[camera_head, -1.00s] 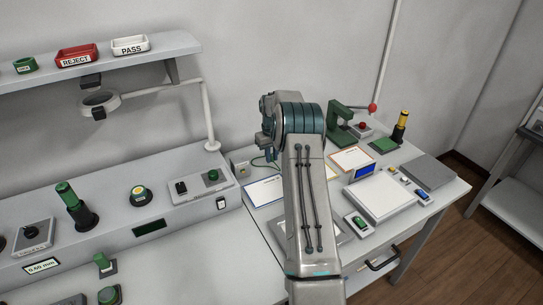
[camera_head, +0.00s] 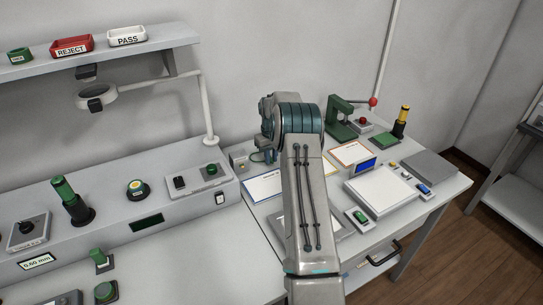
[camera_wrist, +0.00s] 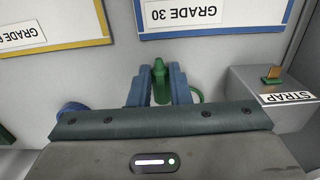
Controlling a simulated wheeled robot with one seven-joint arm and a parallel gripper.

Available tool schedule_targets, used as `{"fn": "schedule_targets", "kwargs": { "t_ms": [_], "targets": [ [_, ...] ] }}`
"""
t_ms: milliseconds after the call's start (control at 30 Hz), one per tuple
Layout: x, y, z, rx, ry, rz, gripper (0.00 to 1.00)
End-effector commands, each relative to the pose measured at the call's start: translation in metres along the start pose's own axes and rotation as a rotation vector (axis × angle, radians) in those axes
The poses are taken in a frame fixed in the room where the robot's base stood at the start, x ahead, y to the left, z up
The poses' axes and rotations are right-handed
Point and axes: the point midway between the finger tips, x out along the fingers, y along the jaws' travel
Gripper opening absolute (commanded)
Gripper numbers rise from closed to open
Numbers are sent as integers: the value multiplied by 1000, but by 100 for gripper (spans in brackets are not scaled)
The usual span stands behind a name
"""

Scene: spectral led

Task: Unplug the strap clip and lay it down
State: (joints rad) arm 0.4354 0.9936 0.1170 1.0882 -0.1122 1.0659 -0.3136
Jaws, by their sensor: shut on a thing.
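The green strap clip (camera_wrist: 160,77) stands between the two blue fingers of my gripper (camera_wrist: 159,90) in the wrist view, and the gripper is shut on it. The grey STRAP box (camera_wrist: 262,98) is to the right, with a copper-coloured terminal (camera_wrist: 272,73) on top. The clip is apart from this terminal. In the head view the STRAP box (camera_head: 238,159) stands at the table's back left.
Bare grey table lies between the blue-edged card and the STRAP box. A green press (camera_head: 343,120) and a white slab (camera_head: 382,191) stand right of my arm.

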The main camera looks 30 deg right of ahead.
Motion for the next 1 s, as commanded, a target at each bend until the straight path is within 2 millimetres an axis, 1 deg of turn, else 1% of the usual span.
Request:
{"fn": "schedule_targets", "kwargs": {
  "t_ms": [33, 267, 300, 367, 400, 633, 733, 1000],
  "targets": [
    [4, 0, 0, 0, 0, 0, 0],
    [13, 0, 0, 0, -1, 0, 0],
    [12, 0, 0, 0, 0, 0, 22],
    [12, 0, 0, 0, -1, 0, 39],
    [12, 0, 0, 0, -1, 0, 42],
    [11, 0, 0, 0, 0, 0, 42],
    [8, 0, 0, 0, 0, 0, 42],
    [-16, 0, 0, -1, 0, 1, 42]
  ]
}}
